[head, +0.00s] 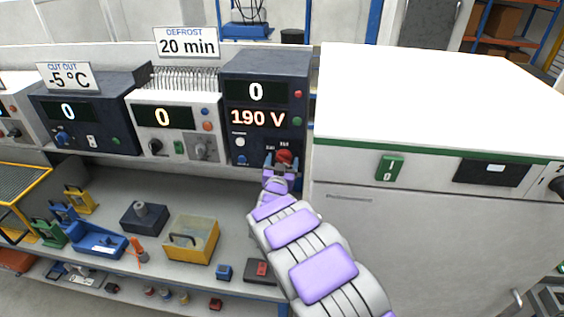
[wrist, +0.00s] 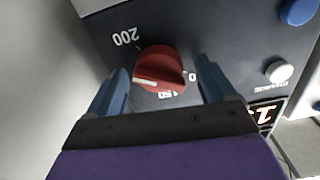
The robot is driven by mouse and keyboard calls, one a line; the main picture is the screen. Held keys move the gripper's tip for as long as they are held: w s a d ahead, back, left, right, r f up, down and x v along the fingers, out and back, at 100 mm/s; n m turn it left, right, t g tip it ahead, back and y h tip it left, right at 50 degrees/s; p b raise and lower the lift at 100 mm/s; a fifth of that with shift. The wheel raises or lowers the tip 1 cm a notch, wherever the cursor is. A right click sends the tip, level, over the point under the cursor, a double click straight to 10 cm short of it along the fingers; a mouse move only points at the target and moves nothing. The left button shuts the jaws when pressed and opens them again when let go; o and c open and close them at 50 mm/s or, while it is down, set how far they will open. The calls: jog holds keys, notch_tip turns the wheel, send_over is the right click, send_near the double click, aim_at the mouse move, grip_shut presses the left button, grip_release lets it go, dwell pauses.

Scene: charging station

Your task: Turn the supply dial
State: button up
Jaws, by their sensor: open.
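The supply dial (head: 285,155) is a red knob low on the front of a dark blue supply unit (head: 265,72). The unit's displays read 0 and 190 V. In the wrist view the dial (wrist: 158,66) shows a white pointer line on its lower left side, between the upside-down 200 and 150 marks. My gripper (head: 281,163) is at the dial in the head view. In the wrist view my gripper (wrist: 164,65) is open, with one blue finger on each side of the dial. Small gaps show beside the dial; contact is not clear.
A white unit with a knob (head: 155,146) stands left of the supply. A white cabinet (head: 420,100) stands close on the right. A shelf below holds a yellow box (head: 191,240) and a blue tray (head: 97,240). Blue and white buttons (wrist: 278,71) sit near the dial.

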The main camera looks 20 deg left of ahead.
jog(key=shift+w, duration=0.25)
jog(key=shift+c, duration=0.2)
jog(key=c, duration=1)
jog(key=shift+m, duration=0.3)
jog(key=shift+m+b, duration=2.5)
jog(key=shift+b, duration=0.05)
